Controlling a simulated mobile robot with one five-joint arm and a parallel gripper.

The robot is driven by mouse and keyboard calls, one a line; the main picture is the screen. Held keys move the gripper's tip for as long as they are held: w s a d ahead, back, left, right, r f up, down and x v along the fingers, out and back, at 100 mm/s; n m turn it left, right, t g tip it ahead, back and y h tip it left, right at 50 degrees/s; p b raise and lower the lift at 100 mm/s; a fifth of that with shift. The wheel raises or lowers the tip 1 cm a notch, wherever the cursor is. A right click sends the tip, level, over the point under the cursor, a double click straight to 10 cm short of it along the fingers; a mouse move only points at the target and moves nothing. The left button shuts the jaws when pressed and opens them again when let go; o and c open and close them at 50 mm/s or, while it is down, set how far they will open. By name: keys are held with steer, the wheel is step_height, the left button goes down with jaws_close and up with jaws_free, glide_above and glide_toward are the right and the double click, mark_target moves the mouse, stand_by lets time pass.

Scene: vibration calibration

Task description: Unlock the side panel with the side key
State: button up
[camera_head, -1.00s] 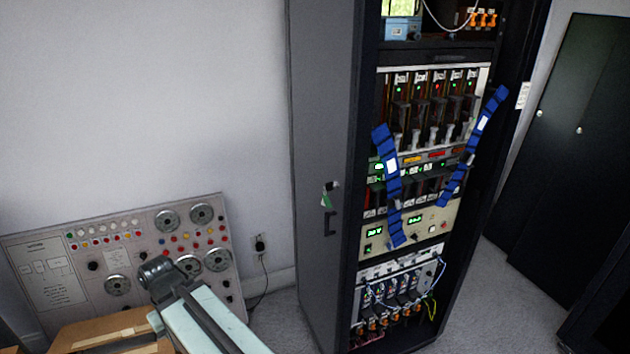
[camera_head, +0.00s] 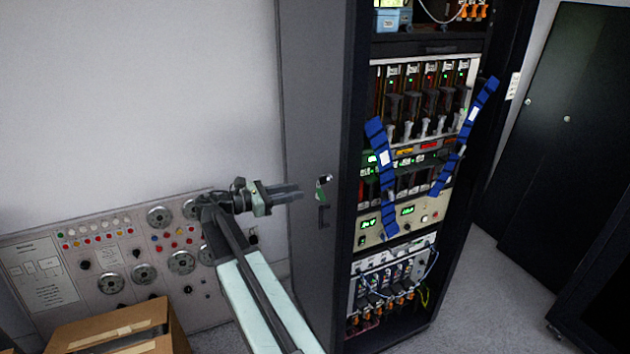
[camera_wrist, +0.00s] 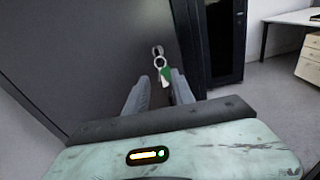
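The side panel (camera_head: 305,130) is the grey left face of the tall rack. The side key (camera_head: 321,192), with a green and white tag, hangs at the lock on that panel. In the wrist view the key (camera_wrist: 159,62) shows as a ring with the tag (camera_wrist: 166,77) below the lock (camera_wrist: 157,50). My gripper (camera_head: 301,194) points at the panel, a little left of the key. In the wrist view its two fingers (camera_wrist: 156,84) are apart with a gap between them, and the key and tag show ahead, near the right fingertip. The gripper holds nothing visible.
The rack's open front holds electronics and blue straps (camera_head: 382,175). A control board (camera_head: 110,262) leans on the wall, with a cardboard box (camera_head: 125,330) in front. Dark cabinets (camera_head: 555,150) stand at right.

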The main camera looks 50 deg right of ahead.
mark_target(317, 188)
steer(key=shift+n+g+h, duration=0.3)
steer(key=x, duration=0.2)
steer(key=r+x, duration=0.1)
steer(key=x, duration=0.5)
steer(key=shift+d+r, duration=0.25)
steer(key=shift+r, duration=0.1)
